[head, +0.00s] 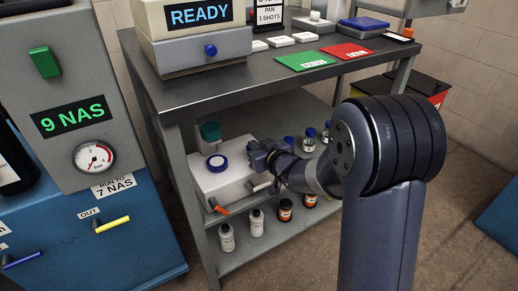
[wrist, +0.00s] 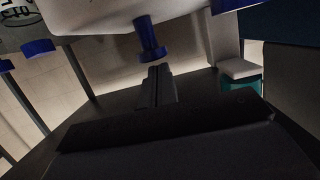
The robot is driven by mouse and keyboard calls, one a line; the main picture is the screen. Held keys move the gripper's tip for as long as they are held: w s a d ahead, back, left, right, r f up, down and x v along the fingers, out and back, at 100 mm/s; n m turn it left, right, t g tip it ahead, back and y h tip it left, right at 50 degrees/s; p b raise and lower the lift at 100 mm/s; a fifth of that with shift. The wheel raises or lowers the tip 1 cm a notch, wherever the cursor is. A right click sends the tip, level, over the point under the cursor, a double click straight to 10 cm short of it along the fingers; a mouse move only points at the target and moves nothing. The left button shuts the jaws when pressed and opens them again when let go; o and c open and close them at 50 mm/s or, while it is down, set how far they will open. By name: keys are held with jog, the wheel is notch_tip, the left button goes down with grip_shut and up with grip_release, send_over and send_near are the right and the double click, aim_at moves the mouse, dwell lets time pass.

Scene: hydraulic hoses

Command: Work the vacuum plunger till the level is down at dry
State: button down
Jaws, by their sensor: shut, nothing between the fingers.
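A white box-shaped unit (head: 225,185) stands on the lower shelf. In the wrist view my shut, empty fingers (wrist: 158,86) point at a blue flanged knob (wrist: 151,40) beside a white body; there seems to be a small gap. I cannot tell whether this knob is the round blue part. No fluid level is readable.
Orange-handled (head: 218,206) and pale levers stick out of the unit's front. The worktop (head: 230,92) overhangs the shelf. A blue cabinet (head: 100,245) stands at left.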

jog(key=p+v, duration=0.1)
jog(key=v, duration=0.9)
jog(key=shift+r+p, duration=0.2)
jog(key=shift+p, duration=0.2)
dwell(0.5)
jog(key=r+p, duration=0.1)
jog(key=p, duration=0.1)
jog(key=r+p, duration=0.1)
jog(key=r, duration=0.1)
jog(key=shift+w+r+p, duration=0.2)
jog(key=shift+w+p, duration=0.15)
